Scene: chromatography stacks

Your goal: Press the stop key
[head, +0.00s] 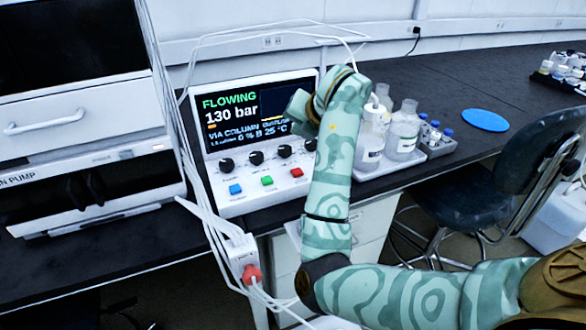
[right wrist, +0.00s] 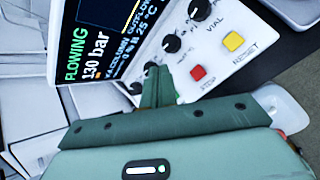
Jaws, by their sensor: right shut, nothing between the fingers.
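The control panel (head: 243,205) is a white sloped box with a lit display reading "FLOWING 130 bar". The red stop key (head: 296,172) sits at its lower right, beside a green key (head: 267,180) and a blue key (head: 235,188). In the right wrist view the red key (right wrist: 198,72) has STOP printed by it, with a yellow key (right wrist: 234,41) farther along. My right gripper (head: 299,112) is shut and empty, in front of the display's right side. In the right wrist view its fingers (right wrist: 157,82) are over the panel near the knobs, apart from the red key in the picture.
Several black knobs (head: 256,158) line the panel above the keys. Bottles (head: 403,132) stand in a tray right of my arm. White tubing hangs at the panel's left, by the pump cabinet (head: 80,110). A blue disc (head: 485,120) lies on the bench.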

